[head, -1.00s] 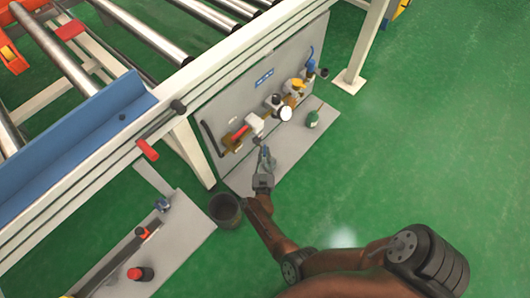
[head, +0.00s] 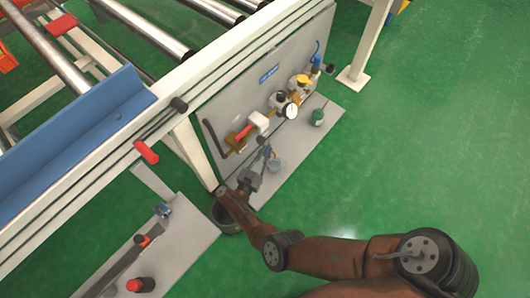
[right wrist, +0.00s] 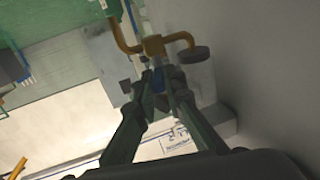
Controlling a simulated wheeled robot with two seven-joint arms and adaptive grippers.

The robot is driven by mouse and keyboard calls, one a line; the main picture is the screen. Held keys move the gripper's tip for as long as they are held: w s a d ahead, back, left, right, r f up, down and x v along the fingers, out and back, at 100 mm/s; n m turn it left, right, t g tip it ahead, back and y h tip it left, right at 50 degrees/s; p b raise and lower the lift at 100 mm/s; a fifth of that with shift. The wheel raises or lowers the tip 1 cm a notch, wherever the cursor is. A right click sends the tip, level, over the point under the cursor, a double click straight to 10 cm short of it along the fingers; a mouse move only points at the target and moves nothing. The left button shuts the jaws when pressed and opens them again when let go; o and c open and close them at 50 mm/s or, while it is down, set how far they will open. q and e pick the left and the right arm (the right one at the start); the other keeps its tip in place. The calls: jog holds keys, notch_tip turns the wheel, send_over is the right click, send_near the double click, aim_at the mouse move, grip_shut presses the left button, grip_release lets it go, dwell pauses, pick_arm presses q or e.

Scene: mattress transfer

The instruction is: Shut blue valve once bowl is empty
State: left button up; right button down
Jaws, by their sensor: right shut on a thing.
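A small blue part, which looks like the blue valve (head: 267,151), is low in front of the grey panel. In the right wrist view the blue valve (right wrist: 158,87) lies between my fingertips, below a brass fitting. My right gripper (head: 262,160) is shut on it; the gripper also shows in the right wrist view (right wrist: 159,90). I cannot make out a bowl clearly on the piping or its contents. A pale clear cup (head: 277,167) stands on the base plate beside the gripper. My left gripper is out of view.
The panel (head: 225,105) carries a red-handled valve (head: 243,132), a round gauge (head: 291,111) and a yellow-topped unit (head: 302,81). Green floor is free at right.

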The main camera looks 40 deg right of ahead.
jog(key=shift+d+r, duration=0.1)
jog(key=shift+d, duration=0.05)
jog(key=c, duration=2)
grip_release()
